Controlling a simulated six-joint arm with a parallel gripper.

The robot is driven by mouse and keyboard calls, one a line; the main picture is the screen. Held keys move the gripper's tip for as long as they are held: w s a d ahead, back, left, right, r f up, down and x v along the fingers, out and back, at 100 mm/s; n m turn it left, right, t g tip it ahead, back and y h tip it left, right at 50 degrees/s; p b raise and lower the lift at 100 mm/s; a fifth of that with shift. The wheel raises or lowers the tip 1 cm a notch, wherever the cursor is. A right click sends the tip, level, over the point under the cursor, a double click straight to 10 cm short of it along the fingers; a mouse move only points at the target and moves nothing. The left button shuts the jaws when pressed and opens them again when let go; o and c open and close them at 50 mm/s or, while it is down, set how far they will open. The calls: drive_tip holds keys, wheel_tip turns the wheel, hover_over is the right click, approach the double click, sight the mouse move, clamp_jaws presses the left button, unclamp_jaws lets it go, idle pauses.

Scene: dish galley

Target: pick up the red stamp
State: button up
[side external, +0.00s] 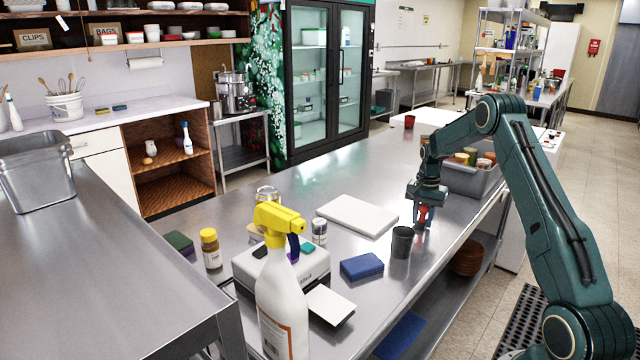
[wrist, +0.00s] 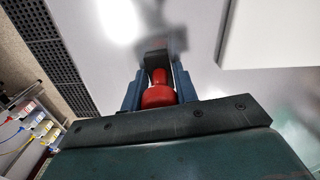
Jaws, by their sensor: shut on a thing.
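The red stamp (side external: 423,213) is between the fingers of my gripper (side external: 421,218), over the steel table (side external: 300,190) near its right edge. In the wrist view the stamp (wrist: 158,92) shows a rounded red top and a narrower part between the two fingers of my gripper (wrist: 158,80). My gripper is shut on it. The stamp's lower end is partly hidden, and I cannot tell whether it touches the table.
A white board (side external: 357,215) lies to the left. A grey bin (side external: 468,182) with jars is behind my gripper. A spray bottle (side external: 282,300) stands in front.

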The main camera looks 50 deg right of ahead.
wheel_tip(320, 180, up, 20)
idle(0.7)
drive_tip(key=shift+w, duration=0.1)
idle(0.4)
